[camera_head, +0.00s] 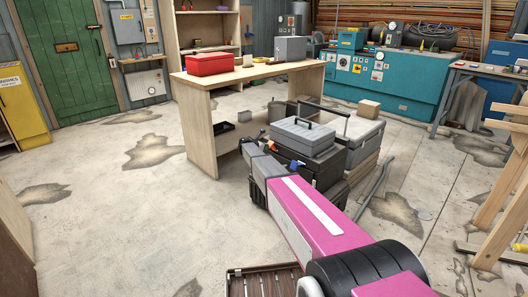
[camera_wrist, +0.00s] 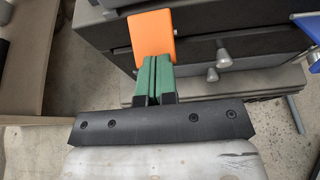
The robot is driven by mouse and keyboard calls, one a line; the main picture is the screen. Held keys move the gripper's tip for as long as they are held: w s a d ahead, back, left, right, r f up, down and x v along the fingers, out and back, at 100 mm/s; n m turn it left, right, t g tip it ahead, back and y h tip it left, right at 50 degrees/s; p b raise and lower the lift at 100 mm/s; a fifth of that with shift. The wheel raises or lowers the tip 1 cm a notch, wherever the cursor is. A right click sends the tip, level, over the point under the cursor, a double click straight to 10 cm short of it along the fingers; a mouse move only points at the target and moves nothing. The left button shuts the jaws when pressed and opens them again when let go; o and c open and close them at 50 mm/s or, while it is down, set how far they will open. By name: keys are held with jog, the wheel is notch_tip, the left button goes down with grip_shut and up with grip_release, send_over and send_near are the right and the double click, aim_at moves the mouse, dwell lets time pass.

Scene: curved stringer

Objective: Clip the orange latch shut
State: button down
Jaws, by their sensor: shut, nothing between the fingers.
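The orange latch (camera_wrist: 154,33) is a flat orange plate at the front of a dark drawer chest (camera_wrist: 200,45) in the wrist view. My gripper (camera_wrist: 154,62) has green fingers, pressed together with nothing between them. The fingertips overlap the latch's lower edge in the picture; I cannot tell if they touch it. A blue latch (camera_wrist: 308,27) shows at the right edge. In the head view the chest (camera_head: 328,172) stands beyond my pink arm, with the small orange latch (camera_head: 272,145) near my wrist. Whether the orange latch is fastened cannot be made out.
A grey toolbox (camera_head: 303,136) with a handle sits on top of the chest. A wooden workbench (camera_head: 262,73) with a red box (camera_head: 209,64) stands behind it. A grey crate (camera_head: 364,137) is beside the chest. The floor at left is clear.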

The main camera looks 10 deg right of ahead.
aim_at(272, 142)
jog(key=shift+w+d+r+g+y, duration=0.4)
jog(key=shift+d+r+g+y, duration=0.2)
jog(key=shift+r+y, duration=0.25)
jog(key=shift+w+d+r, duration=0.2)
jog(key=shift+d+r, duration=0.05)
jog(key=shift+d, duration=0.1)
jog(key=shift+r, duration=0.8)
jog(key=shift+a, duration=0.1)
jog(key=a+f+v, duration=0.1)
jog(key=v, duration=1.2)
jog(key=shift+s+f, duration=0.3)
jog(key=shift+s, duration=0.05)
